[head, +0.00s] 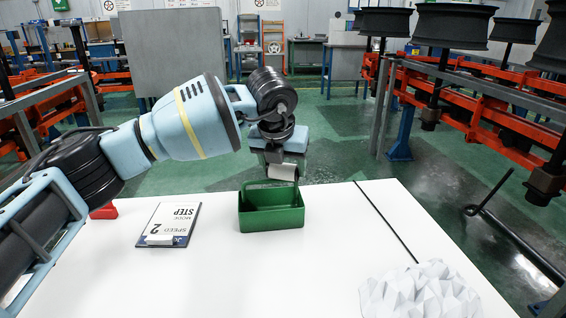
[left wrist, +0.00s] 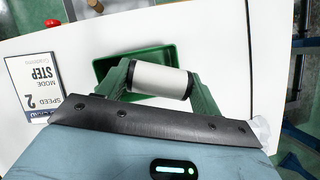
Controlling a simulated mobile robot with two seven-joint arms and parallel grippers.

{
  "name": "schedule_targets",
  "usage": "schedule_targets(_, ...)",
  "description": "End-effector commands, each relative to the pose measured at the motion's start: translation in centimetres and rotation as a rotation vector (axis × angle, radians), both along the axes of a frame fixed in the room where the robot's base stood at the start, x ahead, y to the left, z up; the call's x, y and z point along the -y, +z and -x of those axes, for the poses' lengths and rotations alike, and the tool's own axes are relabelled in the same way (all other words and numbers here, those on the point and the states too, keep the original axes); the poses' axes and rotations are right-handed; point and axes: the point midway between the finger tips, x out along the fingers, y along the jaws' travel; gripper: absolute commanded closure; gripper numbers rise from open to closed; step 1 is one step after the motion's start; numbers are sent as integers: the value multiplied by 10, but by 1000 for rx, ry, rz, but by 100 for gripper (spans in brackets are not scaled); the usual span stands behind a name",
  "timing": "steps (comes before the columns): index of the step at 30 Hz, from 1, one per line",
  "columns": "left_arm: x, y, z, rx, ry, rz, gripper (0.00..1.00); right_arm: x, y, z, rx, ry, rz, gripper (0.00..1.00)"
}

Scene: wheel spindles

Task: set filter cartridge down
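The filter cartridge (head: 284,172) is a white cylinder; in the left wrist view (left wrist: 158,79) its dark end caps show. My left gripper (head: 281,170) is shut on it, with one green finger at each end in the left wrist view (left wrist: 160,82). The cartridge lies sideways between the fingers, above the far side of an open green bin (head: 271,221) on the white table. The bin also shows behind the cartridge in the left wrist view (left wrist: 106,70). The bin's inside is partly hidden. My right gripper is not in view.
A sign card (head: 180,218) reading "SPEED 2 MODE STEP" lies left of the bin on the white table (head: 320,260). A white faceted object (head: 420,292) sits at the front right. A red item (head: 104,211) is at the left edge.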

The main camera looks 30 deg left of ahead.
Motion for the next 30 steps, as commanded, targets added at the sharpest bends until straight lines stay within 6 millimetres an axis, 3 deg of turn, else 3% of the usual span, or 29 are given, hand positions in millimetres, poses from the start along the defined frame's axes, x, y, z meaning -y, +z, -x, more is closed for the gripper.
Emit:
schedule_targets(1,0,1,0,0,0,0,28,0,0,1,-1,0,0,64)
schedule_targets(4,0,1,0,0,0,0,15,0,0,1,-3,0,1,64)
schedule_targets(12,0,1,0,1,0,0,15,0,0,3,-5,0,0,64)
schedule_targets(17,0,12,1,1,0,1,15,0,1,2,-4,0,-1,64)
schedule_targets(30,9,88,34,3,-1,1,15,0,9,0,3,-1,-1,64)
